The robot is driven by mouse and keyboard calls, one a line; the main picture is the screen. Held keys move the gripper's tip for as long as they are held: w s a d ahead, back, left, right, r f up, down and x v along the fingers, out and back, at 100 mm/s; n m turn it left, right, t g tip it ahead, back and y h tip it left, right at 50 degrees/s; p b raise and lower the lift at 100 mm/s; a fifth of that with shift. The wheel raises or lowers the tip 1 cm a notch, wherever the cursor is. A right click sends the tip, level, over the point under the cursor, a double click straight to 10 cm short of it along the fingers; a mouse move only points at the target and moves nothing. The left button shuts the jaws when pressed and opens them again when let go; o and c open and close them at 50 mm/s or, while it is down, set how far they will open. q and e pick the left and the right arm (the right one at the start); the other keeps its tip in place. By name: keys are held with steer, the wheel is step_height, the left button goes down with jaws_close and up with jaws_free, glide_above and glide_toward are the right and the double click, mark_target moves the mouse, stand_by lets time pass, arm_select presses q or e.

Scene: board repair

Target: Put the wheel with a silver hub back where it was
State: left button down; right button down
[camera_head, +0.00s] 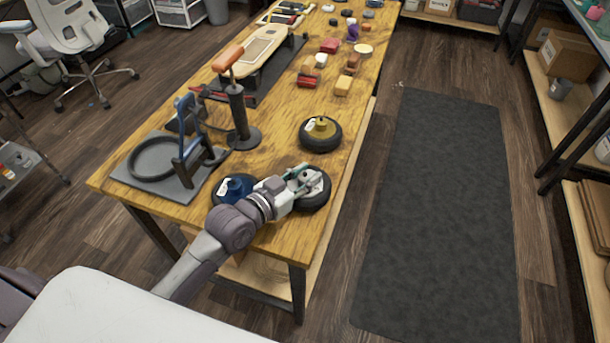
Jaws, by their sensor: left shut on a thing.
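A black wheel (319,199) is under my left gripper (308,179) near the table's front right edge. Its hub is mostly covered by the gripper, with a pale, silvery part showing. My left gripper is shut on this wheel from above. I cannot tell whether the wheel touches the table or is slightly lifted. A wheel with a gold hub (320,133) lies flat just behind it. A wheel with a blue hub (233,188) lies to the left, partly hidden by my left arm. My right gripper is not in view.
On the wooden table (270,145), a grey stand with a black ring (155,158) is at the front left. An upright pump-like tool with an orange handle (238,110) stands behind the blue-hub wheel. Several small blocks and a skateboard-like deck (258,55) lie farther back.

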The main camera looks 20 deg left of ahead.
arm_select(q)
steer(key=shift+s+f, duration=0.15)
steer(key=shift+f, duration=0.5)
steer(key=c, duration=1)
jaws_free()
steer(key=shift+s+d+f, duration=0.1)
steer(key=shift+f, duration=0.05)
steer(key=shift+o, duration=0.8)
steer(key=v, duration=0.3)
steer(key=r+v, duration=0.1)
steer(key=v, duration=0.7)
steer(key=shift+w+r, duration=0.25)
steer(key=shift+s+a+r, duration=0.25)
steer(key=shift+s+a, duration=0.1)
